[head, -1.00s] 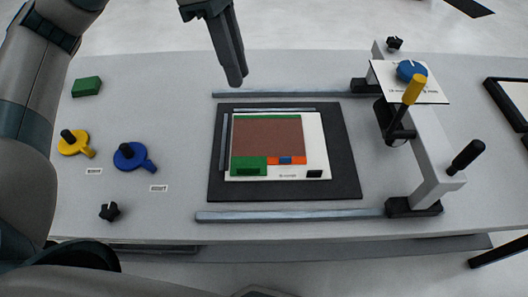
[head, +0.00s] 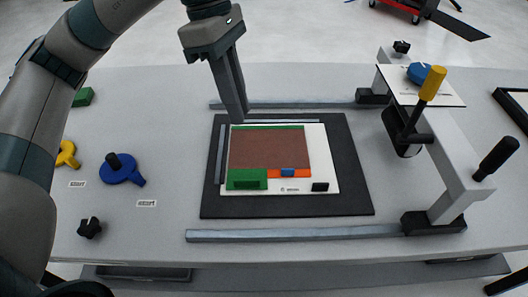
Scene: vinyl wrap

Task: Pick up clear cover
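A white board with a brown panel (head: 267,148) lies on a dark mat (head: 350,190) in the middle of the table. The board has a green block (head: 247,180), an orange strip with a blue part, and a small black piece along its front. I cannot make out a separate clear cover; a see-through sheet on the board is too faint to tell. My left gripper (head: 236,116) points down at the board's back left corner. Its fingers overlap from this side, so their gap is hidden, and I cannot tell whether they touch anything. My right gripper is out of view.
Metal rails (head: 300,234) run in front of and behind the mat. A grey gantry (head: 440,150) with a yellow handle (head: 433,82) and black knobs stands at the right. A blue paddle (head: 120,170), yellow paddle (head: 67,155), black knob (head: 90,228) and green block (head: 83,97) lie left.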

